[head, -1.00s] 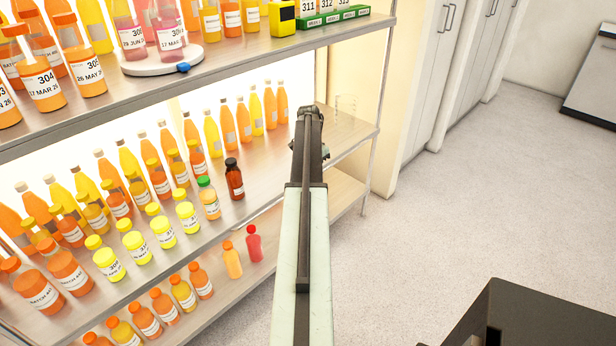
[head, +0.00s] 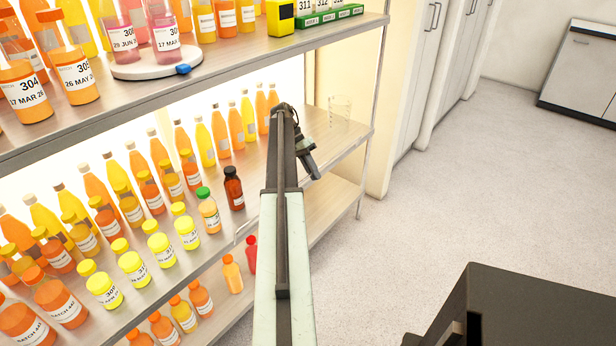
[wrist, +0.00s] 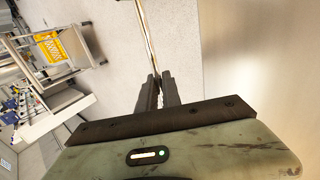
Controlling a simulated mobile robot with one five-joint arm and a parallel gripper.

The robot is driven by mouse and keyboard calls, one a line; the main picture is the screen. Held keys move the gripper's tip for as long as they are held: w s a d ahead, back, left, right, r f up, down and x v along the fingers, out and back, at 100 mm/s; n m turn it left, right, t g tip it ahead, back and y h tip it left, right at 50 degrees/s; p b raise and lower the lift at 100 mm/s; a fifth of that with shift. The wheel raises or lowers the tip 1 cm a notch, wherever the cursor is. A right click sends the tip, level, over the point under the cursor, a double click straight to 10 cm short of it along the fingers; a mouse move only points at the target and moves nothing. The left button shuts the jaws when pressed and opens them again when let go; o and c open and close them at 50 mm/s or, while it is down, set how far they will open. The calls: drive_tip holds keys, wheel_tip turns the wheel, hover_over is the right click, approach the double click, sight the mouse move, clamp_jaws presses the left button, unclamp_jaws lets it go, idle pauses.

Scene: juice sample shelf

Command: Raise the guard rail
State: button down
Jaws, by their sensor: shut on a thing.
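The guard rail (wrist: 148,35) shows in the wrist view as a thin, pale metal bar running away from between my fingertips. My gripper (wrist: 158,80) is shut on it. In the head view my gripper (head: 313,172) is at the front edge of the middle shelf (head: 290,178), right of the bottles. My arm hides part of that edge, and I cannot clearly tell the rail from the shelf edge there.
Several juice bottles stand on the middle shelf, the nearest a dark brown one (head: 233,188). A clear glass (head: 340,110) stands behind my gripper to the right. The upper shelf (head: 215,62) is above. Floor (head: 430,215) is clear on the right.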

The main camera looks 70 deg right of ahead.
drive_tip(key=shift+w+d, duration=0.1)
drive_tip(key=shift+d, duration=0.1)
idle(0.4)
drive_tip(key=c, duration=1.5)
unclamp_jaws()
drive_tip(key=shift+c, duration=0.2)
drive_tip(key=shift+r, duration=0.1)
